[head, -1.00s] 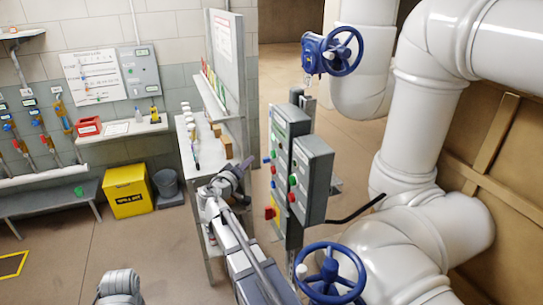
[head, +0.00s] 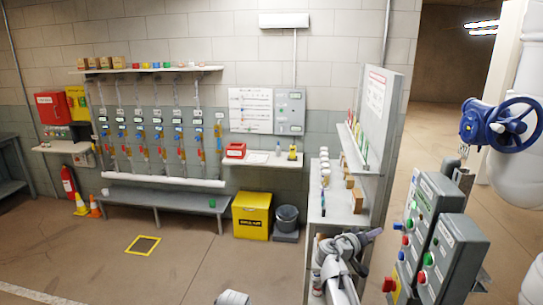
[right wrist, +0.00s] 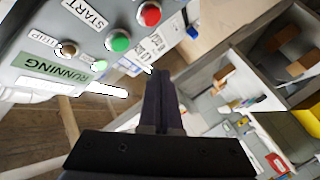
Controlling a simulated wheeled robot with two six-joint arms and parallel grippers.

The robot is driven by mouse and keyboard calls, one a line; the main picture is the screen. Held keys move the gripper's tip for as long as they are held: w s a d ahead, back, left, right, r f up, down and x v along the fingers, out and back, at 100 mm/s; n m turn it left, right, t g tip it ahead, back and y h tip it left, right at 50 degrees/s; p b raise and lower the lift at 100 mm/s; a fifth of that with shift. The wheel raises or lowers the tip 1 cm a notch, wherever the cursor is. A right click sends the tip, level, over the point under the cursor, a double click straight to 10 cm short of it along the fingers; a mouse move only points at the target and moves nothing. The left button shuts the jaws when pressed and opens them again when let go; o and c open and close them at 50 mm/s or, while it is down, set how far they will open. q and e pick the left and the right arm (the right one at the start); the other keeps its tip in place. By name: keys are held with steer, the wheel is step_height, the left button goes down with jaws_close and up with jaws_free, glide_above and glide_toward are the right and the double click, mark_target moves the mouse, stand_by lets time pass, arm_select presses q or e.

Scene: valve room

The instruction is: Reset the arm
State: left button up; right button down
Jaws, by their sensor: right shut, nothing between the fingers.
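My right gripper (head: 374,235) is at the lower right in the head view, in front of the white side table and left of the grey control boxes. In the right wrist view its dark fingers (right wrist: 160,80) are together and empty. They are apart from a grey control box (right wrist: 60,60) with red, green and brown buttons and the labels START and RUNNING. A grey part of my other arm shows at the bottom edge in the head view, but my left gripper is not in view.
Grey control boxes (head: 449,258) and a blue valve wheel (head: 515,124) stand at the right. A side table (head: 340,207) with cups and boxes is behind the gripper. A yellow bin (head: 252,216) and a low bench (head: 165,197) line the wall. The floor at left centre is open.

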steer(key=s+a+f+n+g+y, duration=0.2)
steer(key=s+a+f+y, duration=0.2)
steer(key=a, duration=0.7)
steer(key=s+a+f+n+g+y, duration=0.2)
steer(key=s+a+f+g+y, duration=0.1)
steer(key=s+a+f, duration=0.5)
steer(key=s+a+f+n+g+y, duration=0.1)
steer(key=s+a+f+g+y, duration=0.2)
steer(key=s+a, duration=1)
step_height(320, 180, down, 3)
steer(key=a+y, duration=0.1)
steer(key=y, duration=0.1)
steer(key=shift+s+n+y, duration=0.3)
steer(key=shift+n, duration=0.1)
steer(key=shift+f, duration=0.1)
